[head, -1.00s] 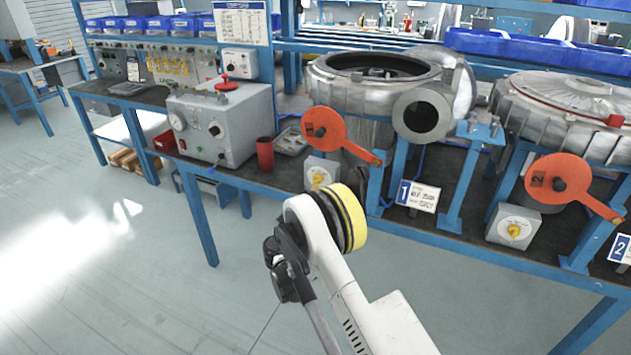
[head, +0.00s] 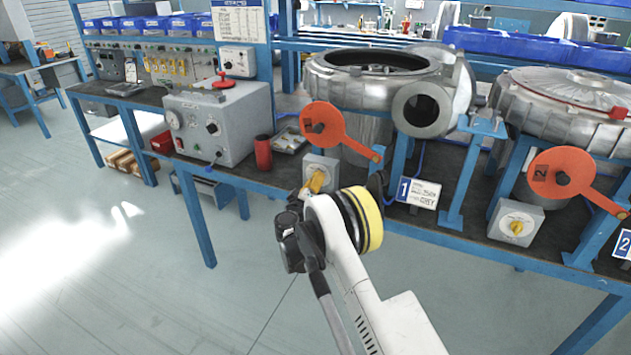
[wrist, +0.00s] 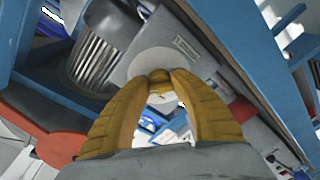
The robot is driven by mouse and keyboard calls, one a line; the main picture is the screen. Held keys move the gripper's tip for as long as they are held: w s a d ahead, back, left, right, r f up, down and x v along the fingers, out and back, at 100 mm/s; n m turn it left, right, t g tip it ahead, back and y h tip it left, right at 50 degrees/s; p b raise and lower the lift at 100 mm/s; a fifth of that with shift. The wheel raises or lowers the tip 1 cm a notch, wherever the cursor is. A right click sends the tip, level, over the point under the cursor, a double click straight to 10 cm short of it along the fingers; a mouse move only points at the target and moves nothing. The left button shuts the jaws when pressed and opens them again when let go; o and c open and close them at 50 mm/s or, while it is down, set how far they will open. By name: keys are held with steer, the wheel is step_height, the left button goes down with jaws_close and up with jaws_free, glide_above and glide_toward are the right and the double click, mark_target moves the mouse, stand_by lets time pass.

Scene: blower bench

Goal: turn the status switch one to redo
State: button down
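Status switch one is a grey box with a pale round plate (head: 319,163), below the orange disc marked 1 on the bench's front edge. Its plate (wrist: 150,63) and printed label also show in the wrist view. My gripper (wrist: 160,77) has yellow-brown fingers that converge over the middle of that plate, with the tips close together. A small brownish piece, seemingly the knob, shows between the tips. I cannot tell whether they grip it. In the head view, my gripper (head: 314,183) reaches the switch front and hides most of the knob, so its setting cannot be read.
An orange disc with a handle (head: 325,125) is just above the switch. A number 1 sign (head: 418,192) stands to its right. A red cup (head: 263,152) and a grey control box (head: 220,122) stand left. A second switch (head: 515,225) is farther right.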

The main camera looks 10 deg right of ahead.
steer(key=shift+n, duration=0.4)
steer(key=n, duration=0.3)
steer(key=shift+r+n+g, duration=0.1)
steer(key=shift+n+g, duration=0.2)
steer(key=n, duration=0.4)
steer(key=n+g, duration=0.1)
steer(key=n, duration=0.3)
steer(key=shift+r+h, duration=0.1)
steer(key=shift+h, duration=0.2)
steer(key=n, duration=0.4)
steer(key=shift+w, duration=0.1)
steer(key=shift+n, duration=0.3)
steer(key=c, duration=1.1)
jaws_free()
